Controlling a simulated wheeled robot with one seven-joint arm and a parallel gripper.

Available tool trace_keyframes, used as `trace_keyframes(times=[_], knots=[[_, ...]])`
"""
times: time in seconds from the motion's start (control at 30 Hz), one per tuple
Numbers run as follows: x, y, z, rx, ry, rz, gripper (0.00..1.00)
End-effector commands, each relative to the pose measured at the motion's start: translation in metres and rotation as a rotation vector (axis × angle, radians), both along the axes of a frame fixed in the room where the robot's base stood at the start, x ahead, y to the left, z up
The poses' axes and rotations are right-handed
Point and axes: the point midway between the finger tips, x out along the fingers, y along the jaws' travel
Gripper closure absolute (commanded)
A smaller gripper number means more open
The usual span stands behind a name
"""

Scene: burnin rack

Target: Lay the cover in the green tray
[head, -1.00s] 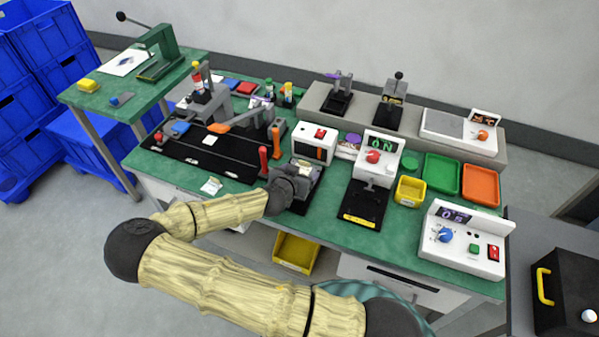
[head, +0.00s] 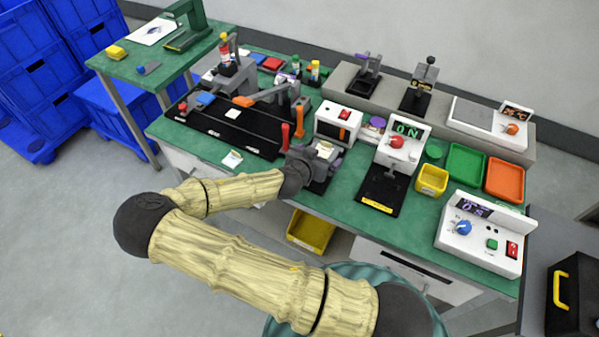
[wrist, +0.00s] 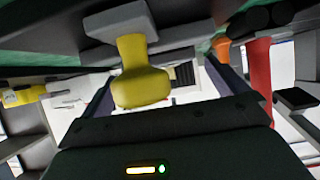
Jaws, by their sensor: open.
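The green tray (head: 467,163) lies flat on the right part of the bench, left of the orange tray, and looks empty. My gripper (head: 322,160) is over a dark fixture (head: 318,185) near the bench's front edge, below the white box with a red switch. A small pale piece shows by the fingers; I cannot tell whether it is the cover. In the wrist view the jaws (wrist: 160,85) are open, with a yellow knob (wrist: 140,75) on a grey block in front of them. The cover cannot be clearly identified, and my wrist hides part of the fixture.
A red handle (head: 285,136) and an orange handle (head: 298,117) stand close left of my gripper. The white press with a lit display (head: 402,142) and a yellow bin (head: 431,180) stand between it and the green tray. A control box (head: 482,240) is at front right.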

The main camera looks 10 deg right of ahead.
Motion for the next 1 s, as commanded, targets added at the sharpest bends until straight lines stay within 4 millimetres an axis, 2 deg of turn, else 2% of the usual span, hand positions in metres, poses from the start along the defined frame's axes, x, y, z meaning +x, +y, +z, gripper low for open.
trace_keyframes(times=[0.13,0.6,0.8,1.0], knots=[[-0.024,0.015,0.007,0.004,0.000,0.002,0.01],[-0.079,0.054,0.047,0.002,0.000,0.000,0.01],[-0.098,0.068,0.060,0.000,0.000,0.000,0.01],[-0.108,0.074,0.066,0.000,0.000,-0.002,0.01]])
